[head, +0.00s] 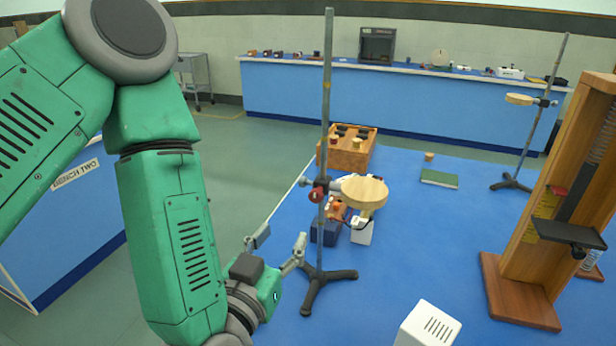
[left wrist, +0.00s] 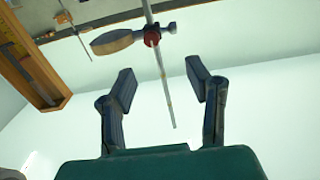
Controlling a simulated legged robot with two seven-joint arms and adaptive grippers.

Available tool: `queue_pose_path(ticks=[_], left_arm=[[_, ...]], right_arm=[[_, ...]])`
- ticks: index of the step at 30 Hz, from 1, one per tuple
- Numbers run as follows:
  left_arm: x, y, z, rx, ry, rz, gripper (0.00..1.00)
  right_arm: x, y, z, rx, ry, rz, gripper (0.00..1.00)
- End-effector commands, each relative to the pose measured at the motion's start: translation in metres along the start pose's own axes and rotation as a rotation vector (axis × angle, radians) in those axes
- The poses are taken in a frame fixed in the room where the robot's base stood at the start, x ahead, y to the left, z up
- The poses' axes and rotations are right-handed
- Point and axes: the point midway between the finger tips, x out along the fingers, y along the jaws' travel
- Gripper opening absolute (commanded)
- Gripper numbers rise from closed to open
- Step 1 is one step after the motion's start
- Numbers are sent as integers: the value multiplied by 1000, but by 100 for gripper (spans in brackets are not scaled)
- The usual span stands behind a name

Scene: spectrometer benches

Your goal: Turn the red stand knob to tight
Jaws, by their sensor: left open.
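The red stand knob (head: 316,194) sits on the clamp of a tall metal stand (head: 326,110) with a dark tripod foot. A round wooden disc (head: 364,192) is held out to the right of the clamp. My left gripper (head: 279,242) is open and empty, below and left of the knob, apart from it. In the left wrist view, the red knob (left wrist: 151,38) and the rod show beyond the open fingers (left wrist: 161,80), with the wooden disc (left wrist: 114,42) to the left. The knob's tightness cannot be told. My right gripper is not in view.
A wooden box (head: 347,153) and a dark blue block (head: 325,232) stand behind the stand. A white box (head: 428,326) is at the front. A tall wooden apparatus (head: 560,200) and a second stand (head: 540,110) are on the right. The blue bench top (head: 420,250) is clear between.

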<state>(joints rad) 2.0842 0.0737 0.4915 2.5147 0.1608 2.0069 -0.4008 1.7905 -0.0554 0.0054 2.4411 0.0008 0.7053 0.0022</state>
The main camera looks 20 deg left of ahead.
Motion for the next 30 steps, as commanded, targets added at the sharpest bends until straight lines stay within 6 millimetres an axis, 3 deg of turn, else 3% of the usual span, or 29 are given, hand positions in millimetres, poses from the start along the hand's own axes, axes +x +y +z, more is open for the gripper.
queue_pose_path(ticks=[5,9,18,24,30], left_arm=[[30,4,3,0,8,-2,44],[61,-1,0,-2,4,-2,44],[116,-9,2,-10,3,-2,44],[134,-3,2,-4,1,0,44],[136,2,2,0,0,1,44]], right_arm=[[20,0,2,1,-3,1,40],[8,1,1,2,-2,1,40],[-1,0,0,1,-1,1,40],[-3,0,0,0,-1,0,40],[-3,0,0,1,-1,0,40]])
